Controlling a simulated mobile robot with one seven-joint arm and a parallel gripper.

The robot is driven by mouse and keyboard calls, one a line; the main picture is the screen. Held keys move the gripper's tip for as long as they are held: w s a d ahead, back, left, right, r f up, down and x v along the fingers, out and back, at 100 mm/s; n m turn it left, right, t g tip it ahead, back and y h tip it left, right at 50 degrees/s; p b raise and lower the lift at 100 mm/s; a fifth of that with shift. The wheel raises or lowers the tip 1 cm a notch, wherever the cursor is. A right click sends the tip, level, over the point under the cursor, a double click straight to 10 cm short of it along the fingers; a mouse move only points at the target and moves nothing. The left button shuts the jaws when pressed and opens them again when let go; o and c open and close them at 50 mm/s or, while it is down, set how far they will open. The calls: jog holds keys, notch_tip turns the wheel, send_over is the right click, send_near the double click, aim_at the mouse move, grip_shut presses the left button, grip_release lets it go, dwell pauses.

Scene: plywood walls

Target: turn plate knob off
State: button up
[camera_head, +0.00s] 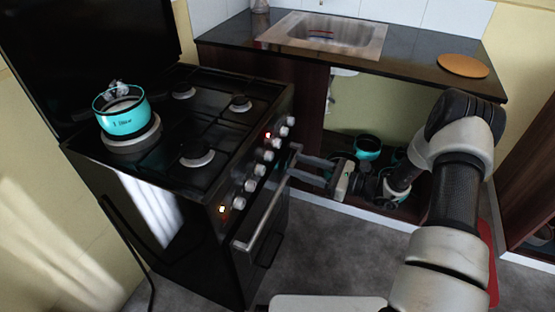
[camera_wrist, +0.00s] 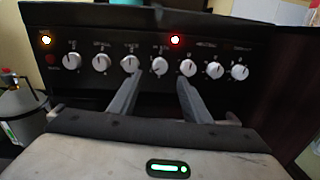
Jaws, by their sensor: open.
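The black stove (camera_head: 228,180) has a front panel with a row of several white knobs. In the wrist view, the middle knob (camera_wrist: 160,66) shows between my fingertips. It looks turned at an angle compared with the others, but its exact setting is hard to read. A red light (camera_wrist: 175,40) glows above it, and it also shows in the head view (camera_head: 267,135). An orange light (camera_wrist: 45,39) glows at the panel's left end. My gripper (camera_head: 292,162) is open, its fingers pointing at the panel; in the wrist view its fingertips (camera_wrist: 160,78) sit either side of that knob. Contact is not clear.
The oven handle (camera_head: 262,222) sticks out below the knobs. A counter with a sink (camera_head: 330,32) and a round board (camera_head: 463,66) is behind. More pots (camera_head: 368,147) stand in the open space underneath.

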aim_at(272, 157)
jog(key=x, duration=0.8)
jog(key=shift+b, duration=0.4)
jog(key=c, duration=1)
